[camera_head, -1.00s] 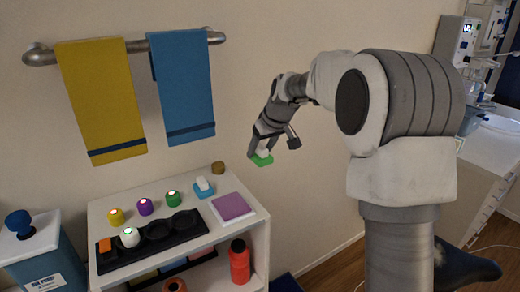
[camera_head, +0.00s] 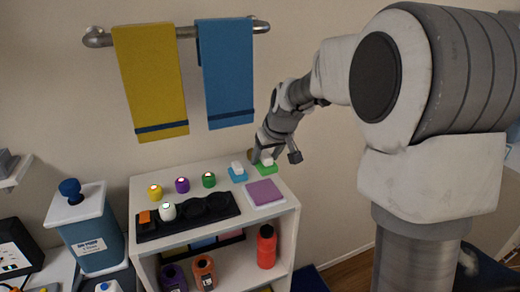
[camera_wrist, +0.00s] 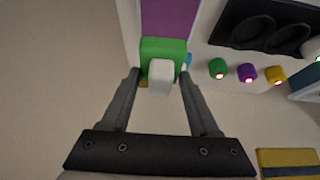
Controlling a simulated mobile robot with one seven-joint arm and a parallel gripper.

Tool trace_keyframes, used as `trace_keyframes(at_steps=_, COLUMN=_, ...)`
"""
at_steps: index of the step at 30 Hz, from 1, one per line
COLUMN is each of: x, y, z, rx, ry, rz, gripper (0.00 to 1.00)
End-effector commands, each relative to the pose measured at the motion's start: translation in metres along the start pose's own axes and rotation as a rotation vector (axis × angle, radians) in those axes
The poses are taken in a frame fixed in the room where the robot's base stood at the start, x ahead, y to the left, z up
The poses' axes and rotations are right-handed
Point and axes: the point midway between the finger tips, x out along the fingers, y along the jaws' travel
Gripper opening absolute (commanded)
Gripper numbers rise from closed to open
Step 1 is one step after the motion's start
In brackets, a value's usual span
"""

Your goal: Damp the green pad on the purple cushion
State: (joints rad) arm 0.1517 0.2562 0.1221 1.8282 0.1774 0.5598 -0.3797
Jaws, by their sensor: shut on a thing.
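The green pad (camera_head: 266,169) has a white block-shaped handle. My gripper (camera_head: 265,157) is shut on that handle, with the pad below the fingers. In the wrist view the green pad (camera_wrist: 163,47) and its white handle (camera_wrist: 161,76) show between the tips of my gripper (camera_wrist: 160,80). The purple cushion (camera_head: 264,192) lies on a white base at the right end of the shelf top. The pad is just behind the cushion in the head view; I cannot tell whether it touches the shelf. The cushion (camera_wrist: 168,18) also shows beyond the pad in the wrist view.
A blue pad with a white handle (camera_head: 238,174) stands left of the green pad. A black tray (camera_head: 187,217) and yellow, purple and green lit knobs (camera_head: 208,180) are farther left. Towels hang from a rail (camera_head: 98,38) on the wall behind.

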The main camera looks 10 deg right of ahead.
Motion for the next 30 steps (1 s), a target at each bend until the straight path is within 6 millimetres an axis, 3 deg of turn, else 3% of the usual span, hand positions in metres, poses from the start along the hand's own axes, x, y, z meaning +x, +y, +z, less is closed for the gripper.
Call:
trace_keyframes(at_steps=8, x=0.001, y=0.002, z=0.008, rx=0.015, ry=0.000, rz=0.008, gripper=0.17)
trace_keyframes(at_steps=24, x=0.044, y=0.001, z=0.033, rx=0.013, ry=0.000, rz=0.008, gripper=0.17)
trace_keyframes(at_steps=30, x=0.051, y=0.001, z=0.036, rx=0.013, ry=0.000, rz=0.008, gripper=0.17)
